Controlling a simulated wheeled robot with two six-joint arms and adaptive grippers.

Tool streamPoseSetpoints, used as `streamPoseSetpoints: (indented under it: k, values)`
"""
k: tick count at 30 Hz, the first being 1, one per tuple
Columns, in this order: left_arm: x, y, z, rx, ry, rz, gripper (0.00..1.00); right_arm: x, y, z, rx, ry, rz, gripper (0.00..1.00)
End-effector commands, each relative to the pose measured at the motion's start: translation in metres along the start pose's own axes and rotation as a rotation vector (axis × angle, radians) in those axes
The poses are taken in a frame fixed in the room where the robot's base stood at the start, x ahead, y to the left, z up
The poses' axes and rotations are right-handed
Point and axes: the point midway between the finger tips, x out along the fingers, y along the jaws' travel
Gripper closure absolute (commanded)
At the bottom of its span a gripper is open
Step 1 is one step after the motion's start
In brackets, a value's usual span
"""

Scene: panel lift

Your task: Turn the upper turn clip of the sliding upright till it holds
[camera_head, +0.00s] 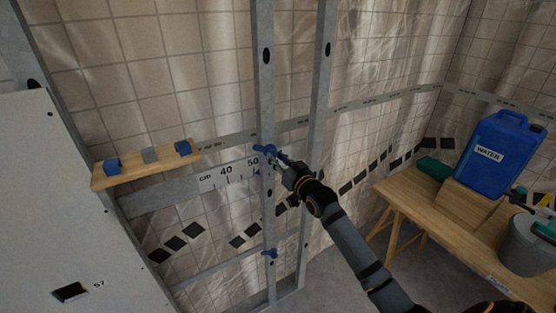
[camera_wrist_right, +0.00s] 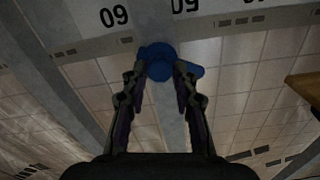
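The upper turn clip (camera_head: 265,149) is blue and sits on the sliding upright (camera_head: 268,90), a grey metal stud, just above the cm scale. It also shows in the right wrist view (camera_wrist_right: 158,58), with one wing sticking out to the right. A lower blue clip (camera_head: 269,253) sits further down the same upright. My right gripper (camera_head: 278,158) is at the upper clip. In the right wrist view its two fingers (camera_wrist_right: 160,72) stand apart on either side of the clip's middle; I cannot tell whether they press on it. My left gripper is not in view.
A scale rail (camera_head: 226,178) crosses behind the upright. A white panel (camera_head: 60,200) stands at left, near a wooden ledge (camera_head: 130,178) with blue blocks. At right a wooden table (camera_head: 415,205) bears a blue water can (camera_head: 490,160) and a grey bucket (camera_head: 525,248).

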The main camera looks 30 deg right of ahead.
Motion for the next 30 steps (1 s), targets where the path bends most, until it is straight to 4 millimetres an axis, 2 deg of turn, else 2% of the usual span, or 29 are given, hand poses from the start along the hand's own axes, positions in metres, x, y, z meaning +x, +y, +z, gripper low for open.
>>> streamPoseSetpoints:
  k: [1,3,14,20,30]
  values:
    - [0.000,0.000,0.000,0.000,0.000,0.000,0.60,0.000,0.000,0.000,0.000,0.000,0.000,0.94]
    - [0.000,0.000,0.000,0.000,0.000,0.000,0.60,0.000,0.000,0.000,0.000,0.000,0.000,1.00]
    - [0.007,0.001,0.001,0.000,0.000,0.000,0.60,0.000,0.001,0.002,-0.064,0.001,0.000,1.00]
    - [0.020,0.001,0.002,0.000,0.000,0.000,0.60,0.000,0.001,0.003,-0.199,0.001,0.000,1.00]
    - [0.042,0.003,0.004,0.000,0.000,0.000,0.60,0.000,0.001,0.003,-0.518,0.001,0.000,1.00]
